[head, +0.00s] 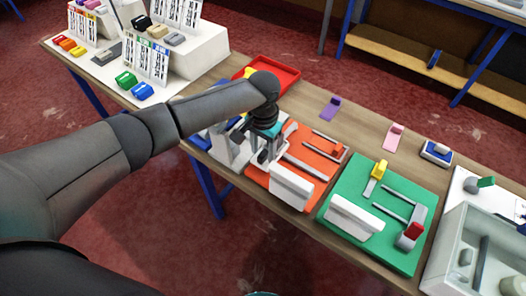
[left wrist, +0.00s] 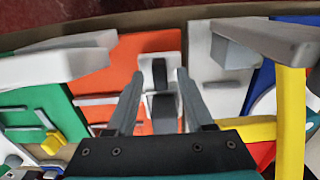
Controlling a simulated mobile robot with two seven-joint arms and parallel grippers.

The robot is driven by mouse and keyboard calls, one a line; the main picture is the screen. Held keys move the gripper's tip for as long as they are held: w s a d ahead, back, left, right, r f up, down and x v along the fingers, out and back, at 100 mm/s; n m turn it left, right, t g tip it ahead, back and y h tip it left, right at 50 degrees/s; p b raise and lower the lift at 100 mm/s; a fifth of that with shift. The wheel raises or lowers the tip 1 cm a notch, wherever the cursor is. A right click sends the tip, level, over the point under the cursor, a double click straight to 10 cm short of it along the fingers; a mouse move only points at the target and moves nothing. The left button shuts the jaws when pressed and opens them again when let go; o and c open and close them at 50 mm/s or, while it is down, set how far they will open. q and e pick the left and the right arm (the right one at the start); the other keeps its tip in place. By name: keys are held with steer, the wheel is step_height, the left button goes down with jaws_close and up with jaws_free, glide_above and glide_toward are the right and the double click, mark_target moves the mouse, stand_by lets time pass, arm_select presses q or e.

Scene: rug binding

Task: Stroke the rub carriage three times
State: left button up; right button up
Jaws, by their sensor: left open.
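An orange board (head: 312,167) lies on the table with a white block, grey rails and a red piece on it. My left gripper (head: 265,155) is low over this board's left part, pointing down. In the left wrist view the open fingers (left wrist: 158,97) stand either side of a white piece with dark blocks (left wrist: 160,70), likely the rub carriage; I cannot tell whether they touch it. In the head view the gripper hides most of this piece. The right gripper is not in view.
A green board (head: 400,200) with rails and a yellow piece (head: 378,170) lies to the right, and a clear-walled box (head: 480,250) beyond it. A red tray (head: 285,75) is behind the gripper. White stands (head: 190,55) with colored blocks are at the far left.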

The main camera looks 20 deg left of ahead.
arm_select(q)
steer(key=shift+f, duration=0.2)
jaws_close()
stand_by(0.4)
stand_by(1.0)
